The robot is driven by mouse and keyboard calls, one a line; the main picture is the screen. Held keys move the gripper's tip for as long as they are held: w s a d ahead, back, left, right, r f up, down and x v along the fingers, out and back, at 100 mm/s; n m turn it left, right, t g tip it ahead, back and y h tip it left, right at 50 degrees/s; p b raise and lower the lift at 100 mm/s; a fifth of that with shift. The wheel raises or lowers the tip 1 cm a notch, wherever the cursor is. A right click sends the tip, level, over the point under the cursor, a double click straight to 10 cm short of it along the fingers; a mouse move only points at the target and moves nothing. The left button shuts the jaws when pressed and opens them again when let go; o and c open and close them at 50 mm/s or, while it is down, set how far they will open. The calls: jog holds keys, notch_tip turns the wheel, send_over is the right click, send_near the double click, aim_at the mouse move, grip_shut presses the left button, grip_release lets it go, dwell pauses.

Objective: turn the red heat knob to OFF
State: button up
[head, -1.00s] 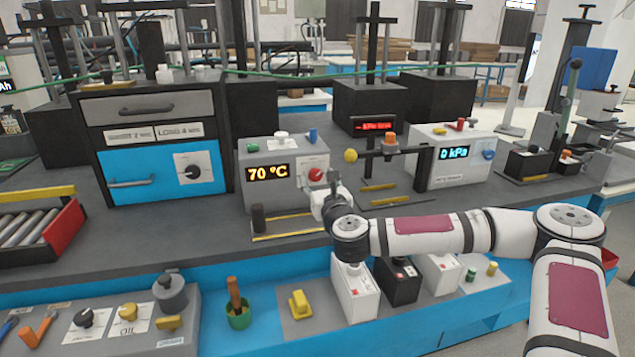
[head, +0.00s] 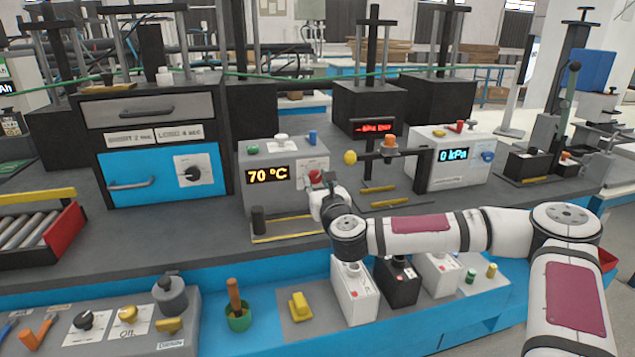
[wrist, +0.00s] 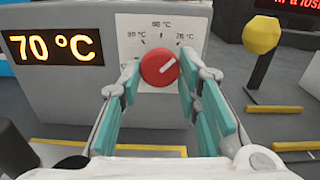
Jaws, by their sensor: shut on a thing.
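The red heat knob (wrist: 160,69) is on the front of a grey heater box (head: 258,196), on a white dial plate with temperature marks. A white line on the knob points up and right, toward the 70 °C mark. The display (wrist: 54,47) reads 70 °C. My gripper (wrist: 159,76) is shut on the knob, with one finger at its left side and one at its right. In the head view the knob (head: 315,176) is partly hidden by my gripper. No OFF label can be made out; the fingers cover the dial's lower sides.
A yellow ball on a dark stand (head: 350,157) is close to the right of the heater. A box reading 0 kPa (head: 463,176) stands farther right. A black post (head: 258,219) and yellow strips are before the heater. A blue-fronted cabinet (head: 150,182) is left.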

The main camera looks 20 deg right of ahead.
jog(key=n+p, duration=0.2)
jog(key=n, duration=0.1)
jog(key=shift+r+p, duration=0.2)
jog(key=shift+p, duration=0.15)
jog(key=n+p, duration=0.2)
jog(key=n, duration=0.2)
jog(key=n+p, duration=0.2)
jog(key=n, duration=0.1)
jog(key=shift+n, duration=0.4)
jog(key=n+p, duration=0.1)
jog(key=n, duration=0.2)
jog(key=shift+n, duration=0.3)
jog(key=n+p, duration=0.1)
jog(key=n, duration=0.5)
jog(key=shift+p, duration=0.3)
jog(key=n, duration=0.6)
jog(key=o, duration=1.1)
